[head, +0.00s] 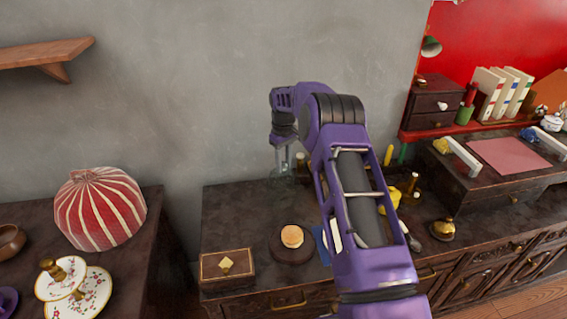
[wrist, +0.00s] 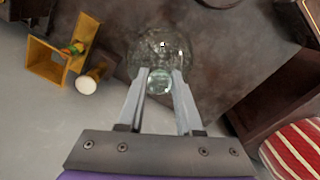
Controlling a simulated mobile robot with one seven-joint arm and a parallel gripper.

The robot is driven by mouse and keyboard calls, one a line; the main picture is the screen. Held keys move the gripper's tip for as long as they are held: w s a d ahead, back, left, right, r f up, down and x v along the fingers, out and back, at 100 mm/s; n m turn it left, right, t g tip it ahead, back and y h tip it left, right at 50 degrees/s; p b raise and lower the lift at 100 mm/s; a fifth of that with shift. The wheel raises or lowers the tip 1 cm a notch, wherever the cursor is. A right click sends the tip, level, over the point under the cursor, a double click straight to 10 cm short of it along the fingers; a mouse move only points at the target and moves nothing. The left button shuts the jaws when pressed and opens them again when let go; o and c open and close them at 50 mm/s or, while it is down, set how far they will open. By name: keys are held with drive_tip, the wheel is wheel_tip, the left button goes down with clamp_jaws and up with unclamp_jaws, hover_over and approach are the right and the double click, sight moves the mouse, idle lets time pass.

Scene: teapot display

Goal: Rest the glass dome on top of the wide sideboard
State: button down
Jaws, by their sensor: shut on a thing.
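My gripper (wrist: 159,84) is shut on the round knob of the clear glass dome (wrist: 150,48) in the wrist view. The dome lies beyond the fingertips, over a dark surface. In the head view, the gripper (head: 288,157) points down near the wall, with the faint glass of the dome (head: 281,172) below it. The wide sideboard (head: 232,222) has a dark top and stands along the wall. The dome appears at the back part of that top. I cannot tell whether its rim touches the top. My arm hides part of the sideboard.
A wooden box (head: 227,268) and a round dark stand (head: 291,246) are near the sideboard's front. Yellow pieces (head: 392,195) stand right of my arm. A red striped ornament (head: 100,210) sits on the left cabinet. The sideboard's back left is clear. A shelf (head: 45,54) juts out above.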

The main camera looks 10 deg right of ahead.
drive_tip(key=shift+f+b, duration=0.35)
drive_tip(key=shift+f, duration=0.25)
idle(0.3)
unclamp_jaws()
idle(0.4)
drive_tip(key=shift+r+p, duration=0.9)
drive_tip(key=shift+r, duration=2.15)
